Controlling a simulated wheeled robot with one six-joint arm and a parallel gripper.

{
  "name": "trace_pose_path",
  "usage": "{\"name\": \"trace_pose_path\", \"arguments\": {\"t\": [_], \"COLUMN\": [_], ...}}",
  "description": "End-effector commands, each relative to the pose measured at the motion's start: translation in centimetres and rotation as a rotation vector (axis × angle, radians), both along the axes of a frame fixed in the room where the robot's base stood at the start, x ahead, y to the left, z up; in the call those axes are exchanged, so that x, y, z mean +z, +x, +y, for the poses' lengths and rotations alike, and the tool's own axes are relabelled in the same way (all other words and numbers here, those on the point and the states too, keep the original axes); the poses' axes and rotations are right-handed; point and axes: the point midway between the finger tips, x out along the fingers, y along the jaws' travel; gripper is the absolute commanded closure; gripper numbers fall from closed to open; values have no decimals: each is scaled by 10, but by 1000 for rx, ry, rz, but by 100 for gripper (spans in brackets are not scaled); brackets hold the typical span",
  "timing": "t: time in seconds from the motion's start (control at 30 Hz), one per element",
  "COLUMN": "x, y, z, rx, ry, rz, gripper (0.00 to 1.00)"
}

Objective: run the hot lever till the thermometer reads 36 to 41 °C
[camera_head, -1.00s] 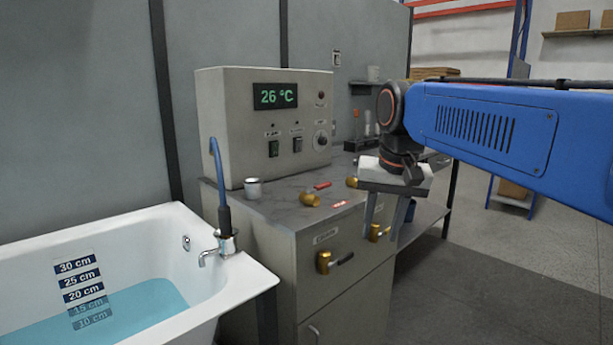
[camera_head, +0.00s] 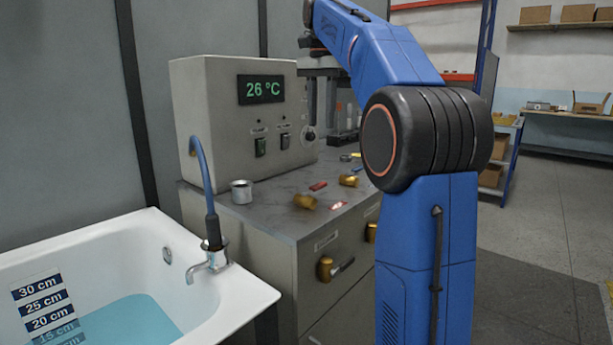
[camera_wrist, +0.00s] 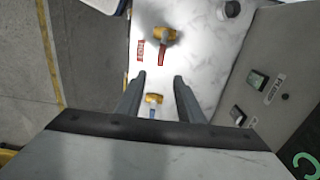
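The display (camera_head: 263,89) on the grey control box reads 26 °C. On the worktop in front of it sits a brass valve with a red lever (camera_head: 318,186) and a red label (camera_head: 338,206); the lever also shows in the wrist view (camera_wrist: 162,53). A second brass valve (camera_head: 348,180) stands to its right, with a blue lever in the wrist view (camera_wrist: 152,113). My gripper (camera_head: 320,122) is raised before the box's right side, fingers down. In the wrist view my gripper (camera_wrist: 159,77) is open and empty, apart from both levers.
The white bathtub (camera_head: 225,287) with spout and blue water is at left. A metal cup (camera_head: 241,192) stands on the worktop near its left edge. Brass valves with black handles (camera_head: 325,268) stick out of the cabinet front. The box carries two switches (camera_head: 261,147).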

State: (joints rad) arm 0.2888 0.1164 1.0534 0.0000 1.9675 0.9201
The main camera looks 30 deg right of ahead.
Motion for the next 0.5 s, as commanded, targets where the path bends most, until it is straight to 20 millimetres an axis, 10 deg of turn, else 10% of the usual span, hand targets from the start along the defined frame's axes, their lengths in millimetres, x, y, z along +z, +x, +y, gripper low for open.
{"name": "trace_pose_path", "arguments": {"t": [0.5], "x": [-48], "y": [1], "z": [-2], "rx": [-14], "ry": [3], "rz": [7], "gripper": [66]}}
